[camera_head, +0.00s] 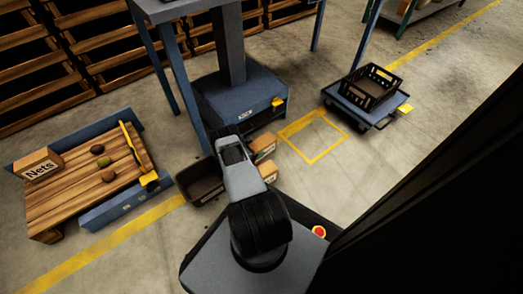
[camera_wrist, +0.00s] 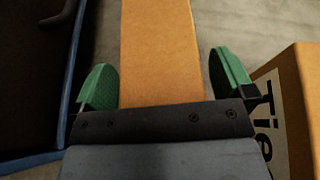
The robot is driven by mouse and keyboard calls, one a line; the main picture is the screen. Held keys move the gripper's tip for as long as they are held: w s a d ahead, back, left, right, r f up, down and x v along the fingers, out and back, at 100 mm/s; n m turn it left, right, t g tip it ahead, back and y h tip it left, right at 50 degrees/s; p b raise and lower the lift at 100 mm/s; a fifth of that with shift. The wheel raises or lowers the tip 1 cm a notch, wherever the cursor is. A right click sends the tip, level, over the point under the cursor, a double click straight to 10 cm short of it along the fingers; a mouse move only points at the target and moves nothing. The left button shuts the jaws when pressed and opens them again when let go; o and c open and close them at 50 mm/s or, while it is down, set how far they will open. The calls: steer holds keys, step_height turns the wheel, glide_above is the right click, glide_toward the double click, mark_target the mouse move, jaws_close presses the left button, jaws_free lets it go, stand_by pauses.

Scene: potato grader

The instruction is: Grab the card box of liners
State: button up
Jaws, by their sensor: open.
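My gripper (camera_wrist: 163,85) is open in the wrist view, its two green fingers apart. A plain orange-brown card box (camera_wrist: 160,40) lies between and beyond them, with a gap at each side. No label on it shows, so I cannot read whether it is the liners. A second card box (camera_wrist: 298,95), marked "Tie...", stands to the right of the right finger. In the head view two small card boxes, one farther (camera_head: 264,144) and one nearer (camera_head: 268,172), stand just right of my arm. My arm hides the gripper there.
A dark crate (camera_head: 197,183) stands left of my arm. A blue machine base (camera_head: 238,100) is behind. A pallet (camera_head: 75,195) with a "Nets" box (camera_head: 38,163) is at left. A cart (camera_head: 366,107) with a black crate (camera_head: 372,85) is at right. Floor around the yellow square (camera_head: 312,138) is clear.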

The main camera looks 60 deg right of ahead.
steer(key=c, duration=1.1)
steer(key=shift+r, duration=0.1)
